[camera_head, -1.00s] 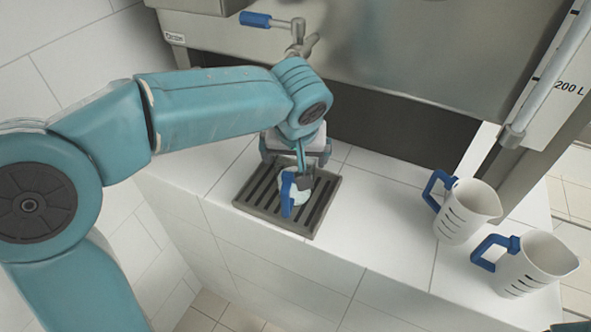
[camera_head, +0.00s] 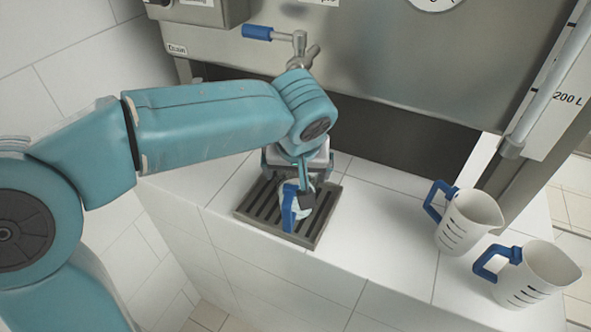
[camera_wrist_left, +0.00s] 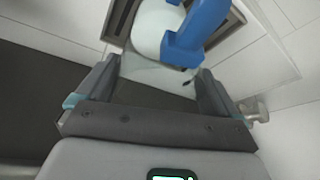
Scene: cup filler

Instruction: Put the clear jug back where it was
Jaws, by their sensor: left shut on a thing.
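The clear jug (camera_head: 304,209) is pale, with a blue handle (camera_head: 287,207), and is over the slotted drip tray (camera_head: 324,226). Whether its base touches the tray cannot be told. My left gripper (camera_head: 306,193) is shut on the jug from behind and above, hiding part of it. In the left wrist view, the jug (camera_wrist_left: 152,30) and its blue handle (camera_wrist_left: 197,30) are just beyond my left gripper's fingers (camera_wrist_left: 160,85), which flank its clear body. My right gripper is out of view.
Two white measuring jugs (camera_head: 470,220) (camera_head: 538,274) with blue handles stand on the tiled ledge at right. A steel tank (camera_head: 400,70) with a blue-handled tap (camera_head: 258,32) overhangs the tray. The ledge (camera_head: 385,235) between tray and white jugs is clear.

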